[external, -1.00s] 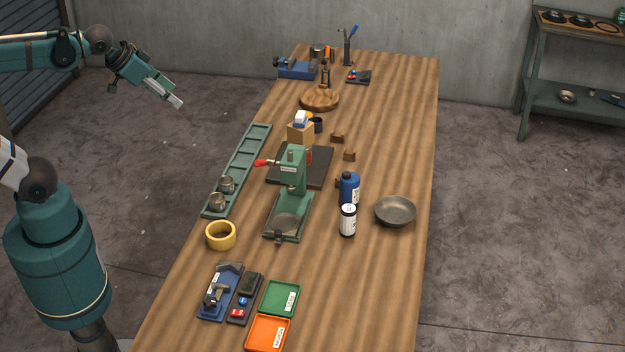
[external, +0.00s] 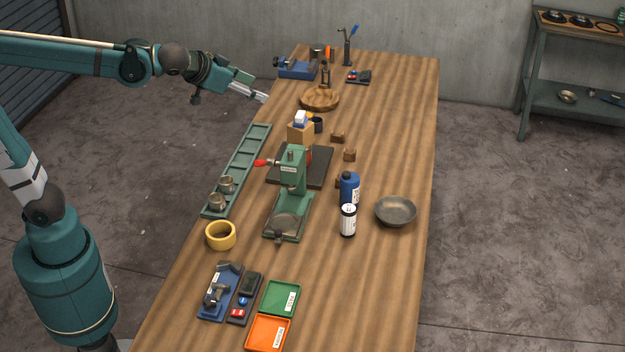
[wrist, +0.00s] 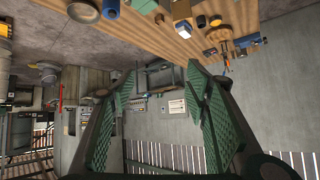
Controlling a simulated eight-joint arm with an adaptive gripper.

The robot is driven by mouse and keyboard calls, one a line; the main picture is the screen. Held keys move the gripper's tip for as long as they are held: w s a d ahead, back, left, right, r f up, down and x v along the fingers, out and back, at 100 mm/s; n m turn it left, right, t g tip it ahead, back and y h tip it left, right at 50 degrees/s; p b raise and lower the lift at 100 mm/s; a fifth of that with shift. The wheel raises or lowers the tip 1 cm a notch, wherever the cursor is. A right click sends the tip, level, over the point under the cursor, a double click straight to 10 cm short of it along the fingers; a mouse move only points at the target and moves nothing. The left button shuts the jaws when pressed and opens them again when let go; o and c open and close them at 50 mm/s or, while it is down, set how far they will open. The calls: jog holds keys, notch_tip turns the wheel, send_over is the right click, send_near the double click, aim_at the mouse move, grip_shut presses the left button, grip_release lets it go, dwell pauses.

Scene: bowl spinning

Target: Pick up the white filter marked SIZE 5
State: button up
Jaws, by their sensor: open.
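My gripper (external: 264,97) is in the air at the table's far left edge, level with the wooden turntable, with its fingers pointing right. In the wrist view my gripper (wrist: 158,85) has its two green ridged fingers spread with nothing between them. I cannot read SIZE 5 on anything. A white item with some blue (external: 301,118) stands in a small wooden box (external: 300,133) mid-table. I cannot tell which, if either, is the filter.
A green press (external: 292,180), a blue bottle (external: 349,188), a metal bowl (external: 395,211) and a round wooden turntable (external: 320,98) stand on the table. A green slotted rack (external: 245,160) runs along the left edge.

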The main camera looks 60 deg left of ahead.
jog(key=w+d+f+t+b, duration=0.1)
jog(key=w+d+b, duration=0.1)
jog(key=w+d, duration=0.3)
jog(key=w+d+t+b, duration=0.1)
jog(key=w+d+b, duration=0.1)
jog(key=d, duration=0.5)
jog(key=t+h+b, duration=0.1)
jog(key=b, duration=0.2)
send_over(342, 219)
jog(key=s, duration=0.5)
jog(key=f, duration=0.1)
notch_tip(342, 219, down, 34)
jog(key=shift+w+f, duration=0.1)
jog(key=shift+f, duration=0.05)
jog(key=shift+w, duration=0.15)
jog(key=shift+x, duration=1.2)
jog(key=shift+w, duration=0.1)
jog(key=shift+b+x, duration=0.85)
jog(key=shift+x, duration=1.65)
jog(key=shift+d, duration=0.1)
